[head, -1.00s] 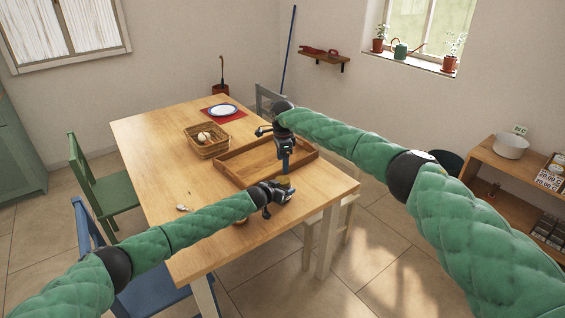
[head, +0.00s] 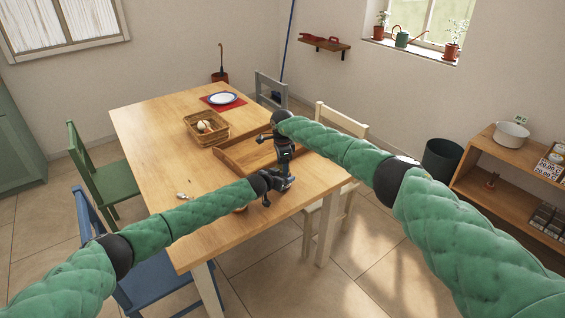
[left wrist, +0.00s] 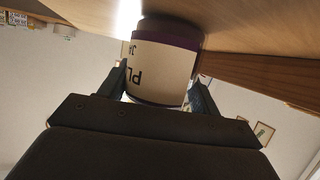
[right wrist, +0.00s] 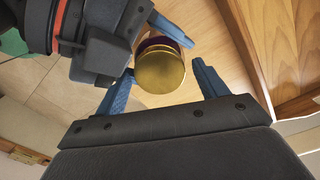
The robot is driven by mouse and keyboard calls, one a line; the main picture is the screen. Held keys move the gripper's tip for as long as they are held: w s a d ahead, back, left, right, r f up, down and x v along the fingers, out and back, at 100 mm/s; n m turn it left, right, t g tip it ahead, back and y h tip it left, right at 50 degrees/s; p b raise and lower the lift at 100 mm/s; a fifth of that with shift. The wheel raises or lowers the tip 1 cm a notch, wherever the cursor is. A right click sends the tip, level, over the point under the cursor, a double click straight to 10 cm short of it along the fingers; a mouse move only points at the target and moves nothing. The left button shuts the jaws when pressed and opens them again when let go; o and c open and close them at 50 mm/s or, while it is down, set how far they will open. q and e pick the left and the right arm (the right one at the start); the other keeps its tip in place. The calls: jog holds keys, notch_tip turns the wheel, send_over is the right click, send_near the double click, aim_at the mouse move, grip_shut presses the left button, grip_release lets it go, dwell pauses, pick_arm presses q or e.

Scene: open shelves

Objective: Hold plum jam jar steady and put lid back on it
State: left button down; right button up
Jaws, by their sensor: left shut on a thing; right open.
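The plum jam jar (left wrist: 163,68) has dark purple contents and a cream label, shown upside down in the left wrist view. My left gripper (head: 284,184) is shut around its sides, fingers on both sides of the label. I cannot tell whether the jar's base touches the table. In the right wrist view the round gold lid (right wrist: 160,72) lies over the jar's top, with purple and glass showing behind it. Whether it is seated fully is unclear. My right gripper (head: 284,165) is above the jar, its open fingers (right wrist: 163,88) apart on either side of the lid.
The wooden tray (head: 232,163) lies close behind the grippers on the table (head: 150,135). A wicker basket (head: 190,127) and a plate (head: 223,98) on a red mat stand farther back. A small silvery item (head: 183,196) lies left. The front left tabletop is mostly clear.

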jog(key=c, duration=1)
jog(key=o, duration=1.1)
jog(key=shift+r, duration=2.3)
jog(key=shift+c, duration=0.5)
